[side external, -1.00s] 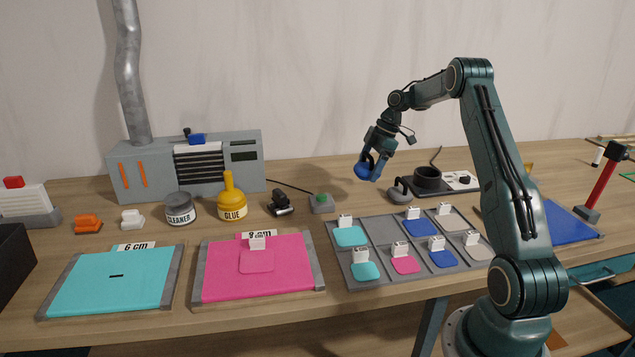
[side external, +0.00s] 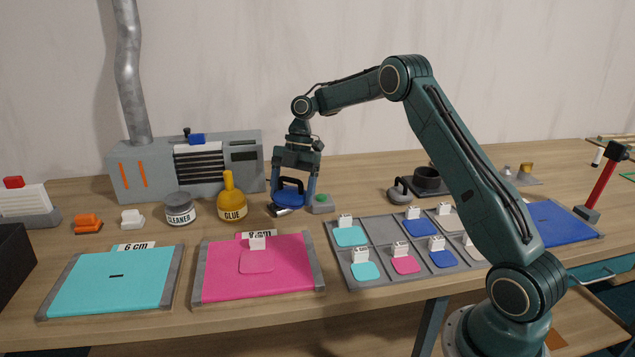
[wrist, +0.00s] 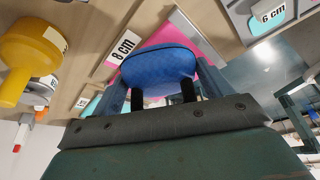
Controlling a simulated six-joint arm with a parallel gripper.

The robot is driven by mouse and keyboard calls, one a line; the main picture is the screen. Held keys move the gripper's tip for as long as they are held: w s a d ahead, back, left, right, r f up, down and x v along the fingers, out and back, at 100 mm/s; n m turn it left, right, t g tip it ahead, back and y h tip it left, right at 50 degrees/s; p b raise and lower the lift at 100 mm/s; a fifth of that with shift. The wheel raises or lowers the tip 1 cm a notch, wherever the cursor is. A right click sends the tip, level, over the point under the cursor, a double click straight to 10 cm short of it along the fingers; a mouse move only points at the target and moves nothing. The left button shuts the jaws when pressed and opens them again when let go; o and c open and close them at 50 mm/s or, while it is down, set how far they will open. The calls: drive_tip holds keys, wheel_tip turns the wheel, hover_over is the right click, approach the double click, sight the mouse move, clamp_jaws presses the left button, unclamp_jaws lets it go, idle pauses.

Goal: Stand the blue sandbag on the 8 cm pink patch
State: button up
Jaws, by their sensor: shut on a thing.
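The blue sandbag (side external: 291,200) hangs from my gripper (side external: 293,187), which is shut on its dark handle and points down. In the side view the bag is behind the pink sheet, in front of the grey machine. In the wrist view the sandbag (wrist: 158,66) fills the space between the fingers (wrist: 160,88). The pink patch (side external: 257,266) lies on the pink sheet (side external: 215,275), with a small white tab at its back edge. The sheet's label reads 8 cm and shows in the wrist view (wrist: 123,46). The bag is apart from the patch.
A yellow glue bottle (side external: 231,203) and grey cleaner jar (side external: 180,210) stand left of the bag. A green-button box (side external: 321,203) is close on its right. A grey tray (side external: 377,232) of small patches lies right of the pink sheet, a turquoise sheet (side external: 110,282) left.

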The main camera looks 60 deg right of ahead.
sight(257, 265)
drive_tip(key=s+a+n+g+h, duration=0.1)
drive_tip(key=a+n, duration=0.5)
drive_tip(key=a, duration=0.9)
drive_tip(key=shift+r+g, duration=0.4)
drive_tip(key=shift+g, duration=0.1)
drive_tip(key=shift+f, duration=0.1)
drive_tip(key=shift+f, duration=1.95)
drive_tip(key=shift+f, duration=1.95)
drive_tip(key=shift+f, duration=0.15)
drive_tip(key=o, duration=1.4)
